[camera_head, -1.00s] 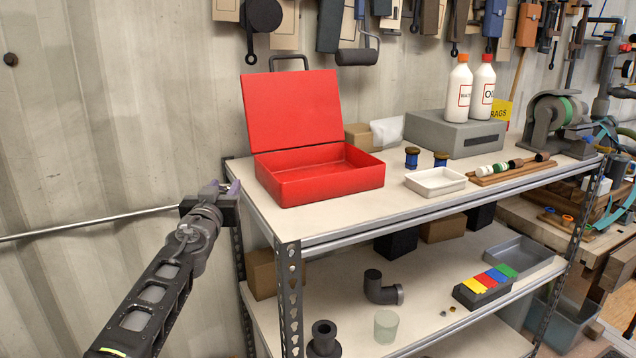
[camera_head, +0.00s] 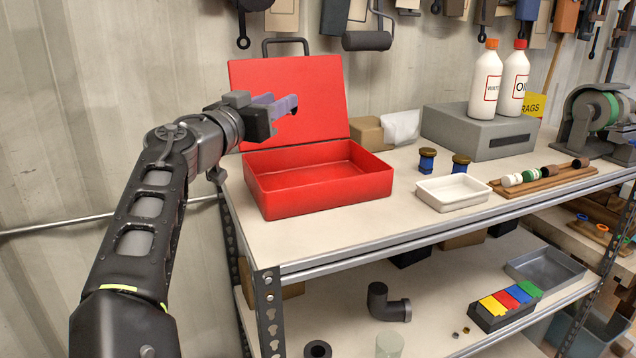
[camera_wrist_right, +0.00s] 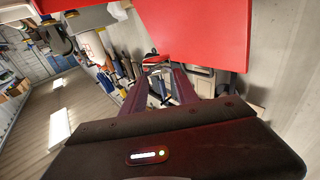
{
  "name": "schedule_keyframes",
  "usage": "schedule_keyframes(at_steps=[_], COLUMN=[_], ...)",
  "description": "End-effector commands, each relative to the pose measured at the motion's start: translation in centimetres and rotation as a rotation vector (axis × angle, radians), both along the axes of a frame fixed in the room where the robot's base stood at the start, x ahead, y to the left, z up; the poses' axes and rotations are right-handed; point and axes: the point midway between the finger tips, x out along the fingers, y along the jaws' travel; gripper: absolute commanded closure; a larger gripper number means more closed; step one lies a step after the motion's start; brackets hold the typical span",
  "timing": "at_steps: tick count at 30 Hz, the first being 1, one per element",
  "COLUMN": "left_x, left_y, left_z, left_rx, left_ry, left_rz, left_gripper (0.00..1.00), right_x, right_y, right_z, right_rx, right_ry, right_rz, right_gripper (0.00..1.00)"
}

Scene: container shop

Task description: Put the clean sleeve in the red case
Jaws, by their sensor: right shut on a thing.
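The red case (camera_head: 320,195) stands open on the left of the shelf top, its lid (camera_head: 310,95) raised at the back and its visible inside empty. My right gripper (camera_head: 288,103) is above the case's left part, in front of the lid, with purple fingers pointing right. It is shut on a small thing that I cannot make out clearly. In the right wrist view its fingers (camera_wrist_right: 160,74) reach away from me, with the red lid (camera_wrist_right: 195,30) at the upper right. I cannot pick out the clean sleeve for certain. My left gripper is not in view.
A white tray (camera_head: 453,206), two blue spools with dark tops and a wooden rack (camera_head: 545,179) of small parts stand right of the case. A grey box (camera_head: 470,135) carries two bottles. Below are a pipe elbow (camera_head: 390,305) and coloured blocks.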

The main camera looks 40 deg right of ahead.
Motion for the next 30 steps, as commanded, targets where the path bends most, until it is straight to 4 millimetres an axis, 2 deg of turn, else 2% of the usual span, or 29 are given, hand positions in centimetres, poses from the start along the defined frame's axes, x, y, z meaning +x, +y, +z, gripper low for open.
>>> schedule_keyframes(at_steps=[5, 16, 26, 30], left_x=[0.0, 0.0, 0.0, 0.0], left_y=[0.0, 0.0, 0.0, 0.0], left_z=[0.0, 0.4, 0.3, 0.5], left_rx=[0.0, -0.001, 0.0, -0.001], left_ry=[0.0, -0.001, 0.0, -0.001], left_rz=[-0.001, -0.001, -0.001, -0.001], left_gripper=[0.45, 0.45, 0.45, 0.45], right_x=[0.0, 0.0, 0.1, 0.0], right_y=[0.0, 0.0, -0.1, 0.0], right_z=[-0.4, -5.9, -6.4, -7.6], right_rx=[0.001, -0.002, 0.0, -0.001], right_ry=[0.001, 0.002, 0.0, 0.003], right_rz=[-0.001, 0.0, 0.001, 0.0], right_gripper=[1.0, 1.0, 1.0, 1.0])
